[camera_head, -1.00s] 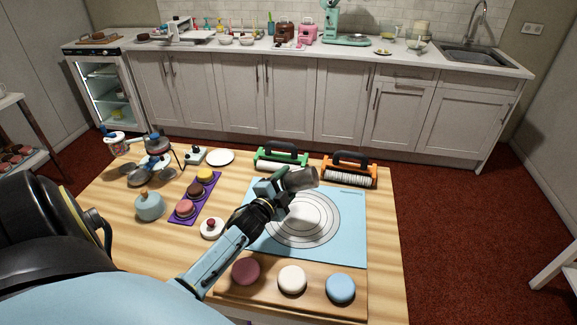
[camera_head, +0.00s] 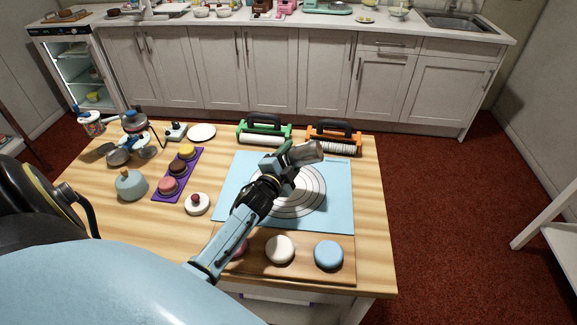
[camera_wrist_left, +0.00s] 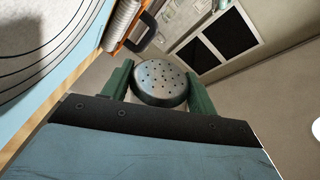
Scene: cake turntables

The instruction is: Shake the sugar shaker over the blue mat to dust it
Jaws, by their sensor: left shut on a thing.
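The metal sugar shaker (camera_head: 308,152) is held tilted on its side above the blue mat (camera_head: 233,190). My left gripper (camera_head: 286,156) is shut on it. In the left wrist view the shaker's perforated round top (camera_wrist_left: 160,82) shows between the two green fingers. The mat, printed with dark concentric rings, lies flat on the wooden table, with a pale area inside the rings partly hidden by my arm. My right gripper is not in view.
A green roller (camera_head: 264,131) and an orange roller (camera_head: 334,138) stand behind the mat. A purple tray (camera_head: 196,159) and a teal pot (camera_head: 131,185) are at left.

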